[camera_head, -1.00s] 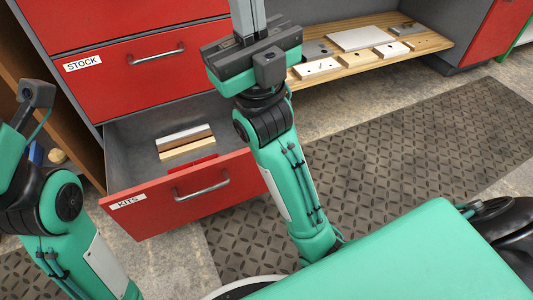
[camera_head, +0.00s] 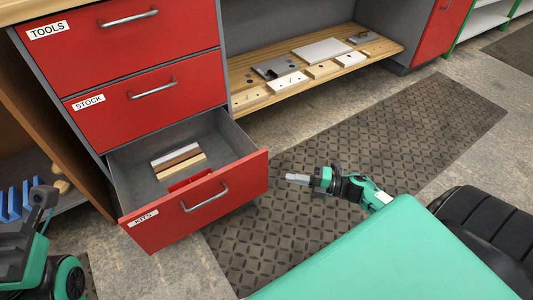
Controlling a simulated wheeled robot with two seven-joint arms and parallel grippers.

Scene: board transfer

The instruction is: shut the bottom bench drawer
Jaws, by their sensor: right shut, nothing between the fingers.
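The bottom bench drawer (camera_head: 160,231), red with a KITS label, stands pulled out below the STOCK drawer. Its metal handle (camera_head: 205,197) is on the front panel. Inside lie several flat bars (camera_head: 178,158) and a red piece (camera_head: 190,180). My right gripper (camera_head: 290,178) is shut and empty, to the right of the drawer front and apart from it, above the dark mat. My left arm shows at the lower left edge; I cannot make out its fingertips.
The STOCK drawer (camera_head: 150,100) and TOOLS drawer (camera_head: 115,35) above are closed. A wooden shelf (camera_head: 385,47) at the back right holds several plates and blocks. The patterned mat (camera_head: 400,130) has free room. Blue parts (camera_head: 14,203) stand in an open bay at the left.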

